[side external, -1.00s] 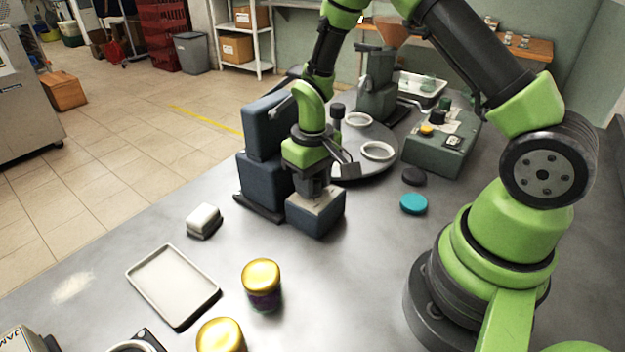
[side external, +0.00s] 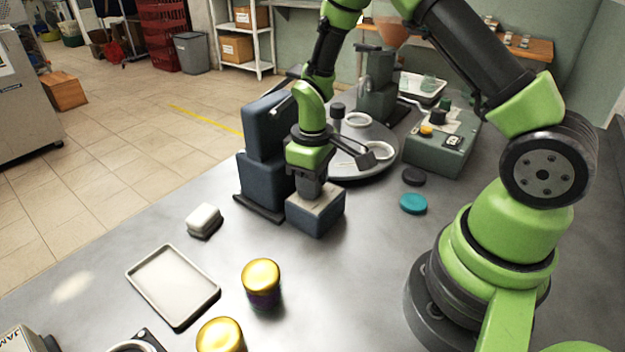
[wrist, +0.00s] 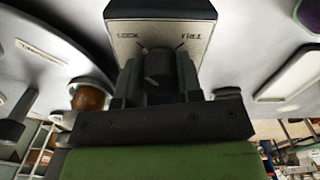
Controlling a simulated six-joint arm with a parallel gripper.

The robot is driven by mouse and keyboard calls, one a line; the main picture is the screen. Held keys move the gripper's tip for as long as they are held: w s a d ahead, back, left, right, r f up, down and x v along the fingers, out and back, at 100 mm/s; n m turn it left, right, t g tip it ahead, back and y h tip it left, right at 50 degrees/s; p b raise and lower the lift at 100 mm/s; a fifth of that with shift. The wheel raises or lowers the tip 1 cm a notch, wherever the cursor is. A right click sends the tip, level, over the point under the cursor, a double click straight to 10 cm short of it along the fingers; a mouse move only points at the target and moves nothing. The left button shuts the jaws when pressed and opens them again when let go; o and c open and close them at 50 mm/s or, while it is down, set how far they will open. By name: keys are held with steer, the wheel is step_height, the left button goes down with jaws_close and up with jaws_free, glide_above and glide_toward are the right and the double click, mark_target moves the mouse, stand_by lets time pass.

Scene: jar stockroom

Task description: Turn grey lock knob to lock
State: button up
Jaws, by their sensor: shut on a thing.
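The grey lock knob (wrist: 158,68) stands on a pale plate marked LOCK on the left and FREE on the right, seen in the wrist view. My gripper (wrist: 158,82) is shut on the knob, with one dark finger on each side of it. I cannot tell exactly which mark the knob points at. In the side view my gripper (side external: 310,190) points down onto the top of the small dark blue lock box (side external: 315,214); the knob is hidden there by the fingers.
A taller blue machine (side external: 264,150) stands close to the left of my gripper. A turntable (side external: 348,170) with white rings is behind it, beside a control box (side external: 440,150). A teal disc (side external: 413,203), a gold-lidded jar (side external: 262,284) and a tray (side external: 172,285) lie around.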

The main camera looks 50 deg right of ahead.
steer(key=o, duration=0.9)
step_height(320, 180, up, 10)
steer(key=shift+f, duration=0.25)
steer(key=shift+r, duration=0.25)
steer(key=s+a+r+m+t, duration=0.2)
steer(key=s+r, duration=0.3)
steer(key=s+a+r+m+t+y, duration=0.1)
steer(key=s+a+r+m+t, duration=0.1)
steer(key=s+r, duration=0.3)
steer(key=s+a+r+m+t+y, duration=0.1)
steer(key=s+a+r+m+t, duration=0.1)
steer(key=s+r, duration=0.3)
steer(key=shift+s+t, duration=0.45)
steer(key=shift+t, duration=0.15)
